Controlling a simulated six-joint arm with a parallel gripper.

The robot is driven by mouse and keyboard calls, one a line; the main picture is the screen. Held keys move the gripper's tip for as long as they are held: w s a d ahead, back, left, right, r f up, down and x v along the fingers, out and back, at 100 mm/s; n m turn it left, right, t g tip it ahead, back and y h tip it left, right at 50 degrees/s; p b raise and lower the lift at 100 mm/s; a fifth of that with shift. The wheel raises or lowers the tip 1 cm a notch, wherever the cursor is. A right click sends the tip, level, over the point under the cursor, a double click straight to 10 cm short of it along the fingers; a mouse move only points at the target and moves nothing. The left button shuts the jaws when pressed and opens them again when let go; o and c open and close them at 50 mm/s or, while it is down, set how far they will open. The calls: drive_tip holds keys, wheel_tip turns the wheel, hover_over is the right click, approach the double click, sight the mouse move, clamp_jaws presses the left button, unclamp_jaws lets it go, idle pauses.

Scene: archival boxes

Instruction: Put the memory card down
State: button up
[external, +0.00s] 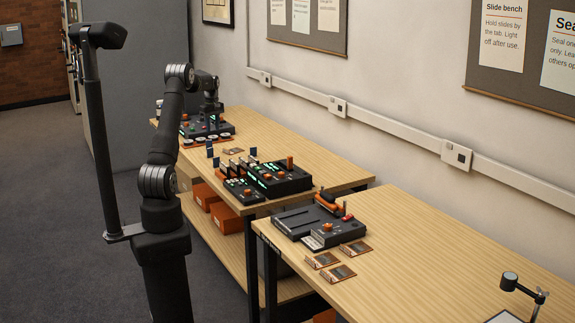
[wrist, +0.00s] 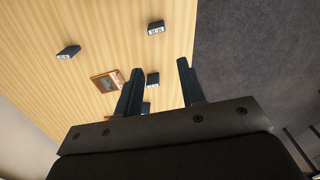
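Several small dark blocks with white labels, which look like memory cards, stand on the wood table (wrist: 30,80) in the wrist view. One card (wrist: 68,52) is at the left, one (wrist: 156,27) is at the top, and one (wrist: 152,79) shows between the fingers, beyond their tips. A part of another dark block (wrist: 145,107) shows beside the left finger. My gripper (wrist: 160,72) has its fingers apart, with nothing visibly clamped between them. In the external view small blue cards (external: 209,150) stand on the far table; my gripper there is small and its fingers are unclear.
A brown framed card (wrist: 106,84) lies left of my fingers. A black device with green lights (external: 280,178) stands at the far table's near end, and another device (external: 320,222) on the near table. Orange bins (external: 228,217) sit on the shelf below.

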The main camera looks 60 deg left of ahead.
idle(0.3)
drive_tip(key=s+a+f+m+t+y, duration=0.1)
drive_tip(key=s+a+f+m+y, duration=0.25)
drive_tip(key=s+a+y, duration=0.35)
drive_tip(key=s+a+f+m+t+y, duration=0.25)
drive_tip(key=s+a+f, duration=0.3)
drive_tip(key=a, duration=0.35)
drive_tip(key=m+t+h, duration=0.7)
drive_tip(key=m+t, duration=0.3)
drive_tip(key=m, duration=0.2)
approach(216, 162)
drive_tip(key=x, duration=1.2)
drive_tip(key=shift+w+a+r, duration=0.15)
drive_tip(key=shift+w+a, duration=0.05)
drive_tip(key=shift+a, duration=0.15)
clamp_jaws()
